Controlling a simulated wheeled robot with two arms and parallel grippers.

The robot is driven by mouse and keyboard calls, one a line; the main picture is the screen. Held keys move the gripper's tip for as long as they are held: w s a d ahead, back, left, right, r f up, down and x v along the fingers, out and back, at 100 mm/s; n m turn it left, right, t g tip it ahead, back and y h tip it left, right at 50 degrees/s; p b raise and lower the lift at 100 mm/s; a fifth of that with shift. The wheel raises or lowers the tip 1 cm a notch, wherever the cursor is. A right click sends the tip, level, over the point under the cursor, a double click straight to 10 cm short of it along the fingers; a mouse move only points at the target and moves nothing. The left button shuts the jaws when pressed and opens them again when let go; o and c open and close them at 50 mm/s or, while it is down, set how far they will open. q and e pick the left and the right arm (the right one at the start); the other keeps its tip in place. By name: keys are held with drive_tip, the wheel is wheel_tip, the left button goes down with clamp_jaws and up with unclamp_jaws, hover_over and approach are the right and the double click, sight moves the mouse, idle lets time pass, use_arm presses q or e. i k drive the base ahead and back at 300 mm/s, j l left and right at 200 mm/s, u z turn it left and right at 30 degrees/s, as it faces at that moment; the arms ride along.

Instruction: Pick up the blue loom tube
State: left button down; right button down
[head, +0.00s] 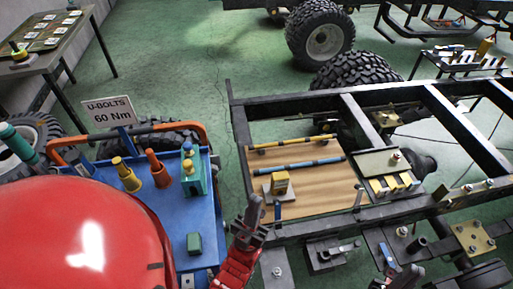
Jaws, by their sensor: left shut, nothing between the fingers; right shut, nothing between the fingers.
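The blue loom tube (300,165) lies across the wooden board (325,195) set inside the dark chassis frame. It has dark bands along its length and lies below a similar yellow tube (290,143). My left gripper (262,208) is at the frame's near left corner, below and left of the blue tube and apart from it. It is shut and empty. My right gripper (398,272) shows at the bottom edge, partly cut off, well below and right of the tube. It is shut and empty.
A yellow block on a pale base (280,185) stands on the board below the blue tube. A tray with yellow parts (390,165) is at right. Frame rails (310,230) surround the board. A blue cart (200,220) with cones and bottles stands at left.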

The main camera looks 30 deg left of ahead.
sight(258, 172)
drive_tip(key=j+u, duration=0.3)
drive_tip(key=l+u, duration=0.25)
drive_tip(key=l, duration=0.35)
drive_tip(key=i+l+u, duration=0.35)
drive_tip(key=l, duration=0.25)
drive_tip(key=i+l+u, duration=0.2)
drive_tip(key=l, duration=0.15)
drive_tip(key=l+u, duration=0.2)
drive_tip(key=l, duration=0.15)
